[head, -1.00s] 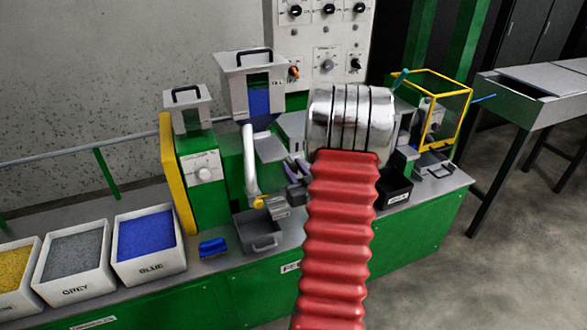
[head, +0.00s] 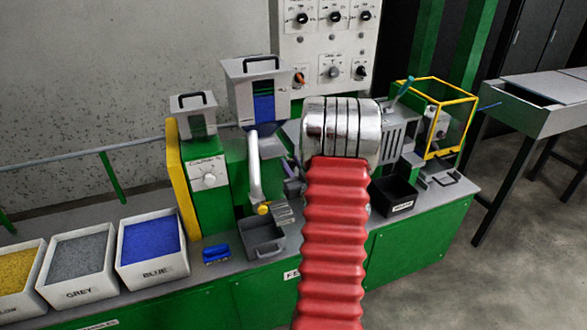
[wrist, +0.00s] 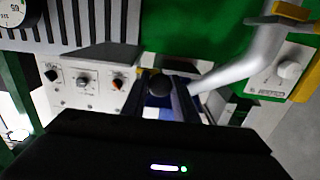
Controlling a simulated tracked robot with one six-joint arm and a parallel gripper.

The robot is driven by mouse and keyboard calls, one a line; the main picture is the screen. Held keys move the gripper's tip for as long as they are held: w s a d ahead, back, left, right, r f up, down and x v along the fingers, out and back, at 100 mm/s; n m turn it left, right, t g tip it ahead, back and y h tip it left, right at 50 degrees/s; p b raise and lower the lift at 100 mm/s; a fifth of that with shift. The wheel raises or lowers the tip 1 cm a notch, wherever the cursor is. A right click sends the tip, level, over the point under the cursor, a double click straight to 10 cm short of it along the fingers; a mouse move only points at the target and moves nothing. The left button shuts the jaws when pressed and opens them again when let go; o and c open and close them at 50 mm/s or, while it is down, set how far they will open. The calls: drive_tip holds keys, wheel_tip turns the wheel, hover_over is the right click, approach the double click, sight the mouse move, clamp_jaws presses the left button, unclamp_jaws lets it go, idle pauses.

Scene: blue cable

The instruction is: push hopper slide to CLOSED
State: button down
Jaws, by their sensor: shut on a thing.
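The hopper (head: 256,100) is a grey box with a black handle and a window showing blue pellets. It stands behind the green machine, left of my arm in the head view. My gripper (wrist: 160,90) shows in the wrist view with two dark fingers on either side of a dark round knob (wrist: 160,87), shut on it. Blue shows just behind the knob. In the head view, my silver wrist and red sleeve hide most of the gripper. The slide's own plate and any CLOSED marking cannot be made out.
A pale bent pipe (head: 253,165) runs down beside the hopper, close to the fingers in the wrist view. A grey drawer tray (head: 262,250) and a black bin (head: 394,207) sit on the bench. A yellow-framed guard (head: 438,105) stands at the right.

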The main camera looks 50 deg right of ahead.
drive_tip(key=shift+w+r, duration=0.1)
drive_tip(key=shift+w, duration=0.05)
drive_tip(key=c, duration=1.4)
unclamp_jaws()
drive_tip(key=shift+c, duration=0.2)
drive_tip(key=v, duration=1.3)
drive_tip(key=shift+s, duration=0.35)
drive_tip(key=shift+a+f, duration=0.1)
drive_tip(key=shift+f, duration=0.15)
